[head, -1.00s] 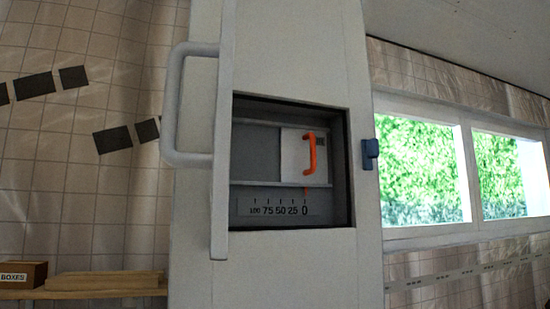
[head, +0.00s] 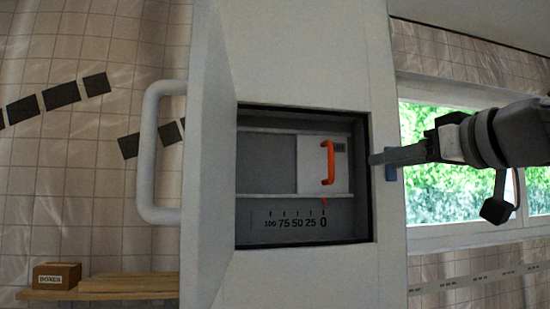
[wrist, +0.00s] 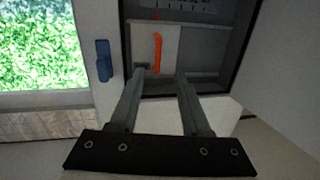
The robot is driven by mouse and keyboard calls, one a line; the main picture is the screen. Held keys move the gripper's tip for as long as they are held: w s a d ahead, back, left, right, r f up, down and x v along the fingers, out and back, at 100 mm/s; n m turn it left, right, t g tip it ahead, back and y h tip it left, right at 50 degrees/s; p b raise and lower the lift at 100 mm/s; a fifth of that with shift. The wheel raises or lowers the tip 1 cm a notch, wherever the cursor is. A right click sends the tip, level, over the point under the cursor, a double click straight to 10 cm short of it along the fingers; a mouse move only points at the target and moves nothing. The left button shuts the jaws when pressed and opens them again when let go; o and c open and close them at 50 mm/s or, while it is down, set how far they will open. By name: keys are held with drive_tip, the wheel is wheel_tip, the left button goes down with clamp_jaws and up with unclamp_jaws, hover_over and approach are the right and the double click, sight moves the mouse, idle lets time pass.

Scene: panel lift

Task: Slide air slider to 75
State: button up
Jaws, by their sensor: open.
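The air slider is a pale plate (head: 311,165) with an orange handle (head: 328,162), set in a recessed box (head: 265,160) in the panel. Its small orange pointer (head: 324,201) is at 0 on the scale (head: 295,221), which runs 100 to 0 from left to right. My gripper (head: 372,159) is at the right edge of the box in the head view, right of the handle and apart from it. In the wrist view the gripper (wrist: 160,74) is open and empty, its fingers pointing toward the box, with the orange handle (wrist: 157,52) beyond the fingertips.
The open door (head: 215,150) with its white handle (head: 150,150) stands out at the box's left side. A blue latch (wrist: 104,60) is on the panel beside the box opening. A BOXES carton (head: 57,276) sits on a shelf at lower left.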

sight(332, 161)
drive_tip(key=p+x, duration=0.1)
drive_tip(key=x, duration=0.4)
drive_tip(key=r+p+x, duration=0.1)
drive_tip(key=p+x, duration=0.1)
drive_tip(key=x, duration=0.4)
drive_tip(key=r+p+x, duration=0.1)
drive_tip(key=p+x, duration=0.1)
drive_tip(key=x, duration=0.4)
drive_tip(key=shift+w+d+r, duration=0.15)
drive_tip(key=shift+w, duration=0.05)
drive_tip(key=shift+c, duration=0.3)
clamp_jaws()
idle(0.6)
